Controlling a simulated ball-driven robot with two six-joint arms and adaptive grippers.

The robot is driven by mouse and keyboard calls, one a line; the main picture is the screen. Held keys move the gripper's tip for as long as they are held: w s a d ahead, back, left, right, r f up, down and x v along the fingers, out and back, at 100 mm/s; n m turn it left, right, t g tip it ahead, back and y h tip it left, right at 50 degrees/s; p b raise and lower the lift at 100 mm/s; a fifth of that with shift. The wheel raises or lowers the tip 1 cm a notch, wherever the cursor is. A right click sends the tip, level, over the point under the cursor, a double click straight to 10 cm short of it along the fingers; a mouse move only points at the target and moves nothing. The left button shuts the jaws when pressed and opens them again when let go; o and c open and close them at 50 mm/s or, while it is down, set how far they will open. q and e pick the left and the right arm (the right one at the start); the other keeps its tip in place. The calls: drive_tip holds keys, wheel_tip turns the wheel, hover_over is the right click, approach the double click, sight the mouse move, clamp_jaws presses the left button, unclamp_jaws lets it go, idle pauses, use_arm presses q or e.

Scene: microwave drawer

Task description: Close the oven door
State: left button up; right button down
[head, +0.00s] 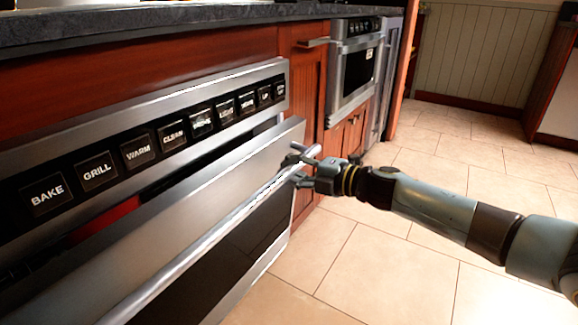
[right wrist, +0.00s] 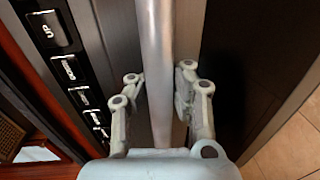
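The oven door (head: 172,230) is a steel front with a dark panel, tilted partly open at the left of the head view. A gap shows between it and the button panel above. Its long round handle (head: 215,234) runs along the outer face and also crosses the right wrist view (right wrist: 158,60). My right gripper (head: 303,165) is at the handle's far end. In the right wrist view its two fingers (right wrist: 160,85) sit on either side of the bar, close against it, and look shut on it. My left gripper is not in view.
A button panel (head: 140,151) runs above the door under the dark countertop (head: 150,22). Wooden cabinets and a second built-in appliance (head: 357,65) stand farther along. Tiled floor (head: 400,265) is clear on the right.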

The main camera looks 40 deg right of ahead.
sight(273, 156)
drive_tip(key=shift+w+r, duration=0.1)
drive_tip(key=shift+r, duration=0.15)
drive_tip(key=w, duration=0.1)
drive_tip(key=w+a+r+p, duration=0.1)
drive_tip(key=w, duration=0.2)
drive_tip(key=shift+w+a+r, duration=0.25)
drive_tip(key=shift+a, duration=0.15)
drive_tip(key=c, duration=1.1)
unclamp_jaws()
drive_tip(key=shift+s, duration=0.3)
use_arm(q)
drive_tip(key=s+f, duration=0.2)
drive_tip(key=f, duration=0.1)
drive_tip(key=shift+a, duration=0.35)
use_arm(e)
drive_tip(key=shift+f, duration=0.15)
drive_tip(key=shift+s+d, duration=0.15)
drive_tip(key=shift+s, duration=0.1)
drive_tip(key=v, duration=1.1)
drive_tip(key=shift+s+d, duration=0.15)
drive_tip(key=shift+d, duration=0.05)
